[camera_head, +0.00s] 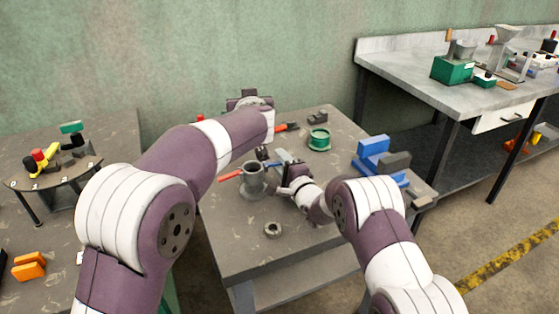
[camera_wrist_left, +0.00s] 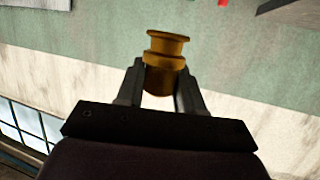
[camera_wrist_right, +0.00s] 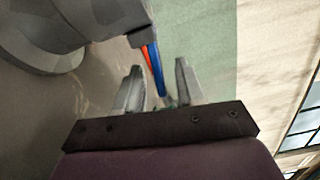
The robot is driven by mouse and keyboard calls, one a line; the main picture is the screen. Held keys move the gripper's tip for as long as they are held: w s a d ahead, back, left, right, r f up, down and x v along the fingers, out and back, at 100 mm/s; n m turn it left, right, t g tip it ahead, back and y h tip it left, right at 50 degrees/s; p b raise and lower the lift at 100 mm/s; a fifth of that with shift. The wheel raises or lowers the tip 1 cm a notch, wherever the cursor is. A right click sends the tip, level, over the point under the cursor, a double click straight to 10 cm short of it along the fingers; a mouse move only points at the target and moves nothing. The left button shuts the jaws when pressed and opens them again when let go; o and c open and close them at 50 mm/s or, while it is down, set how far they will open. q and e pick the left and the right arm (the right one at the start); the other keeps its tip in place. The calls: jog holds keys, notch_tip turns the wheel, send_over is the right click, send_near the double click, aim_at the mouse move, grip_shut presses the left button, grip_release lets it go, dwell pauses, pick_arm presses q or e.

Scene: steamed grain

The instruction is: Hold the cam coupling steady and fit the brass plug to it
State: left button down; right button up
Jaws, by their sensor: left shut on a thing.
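The cam coupling (camera_head: 253,180), a grey cylinder with a red lever to its left, stands upright on the middle table. My right gripper (camera_head: 284,180) is just right of it. In the right wrist view the right gripper (camera_wrist_right: 158,85) is open, its fingers apart, with an orange and blue strip beyond them; contact with the coupling cannot be told. My left gripper (camera_wrist_left: 162,80) is shut on the brass plug (camera_wrist_left: 166,50), a golden stepped cylinder, with the wall far behind it. In the head view the plug is hidden behind my left arm's wrist, above the table's back.
A green ring part (camera_head: 319,139) and blue blocks (camera_head: 373,147) stand right on the middle table (camera_head: 225,235). A small metal ring (camera_head: 273,229) lies near its front. A side table (camera_head: 110,125) stands left, a workbench (camera_head: 405,65) right.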

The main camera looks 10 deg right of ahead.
jog(key=shift+x, duration=0.9)
pick_arm(q)
jog(key=shift+r, duration=0.1)
pick_arm(e)
grip_shut()
dwell(0.7)
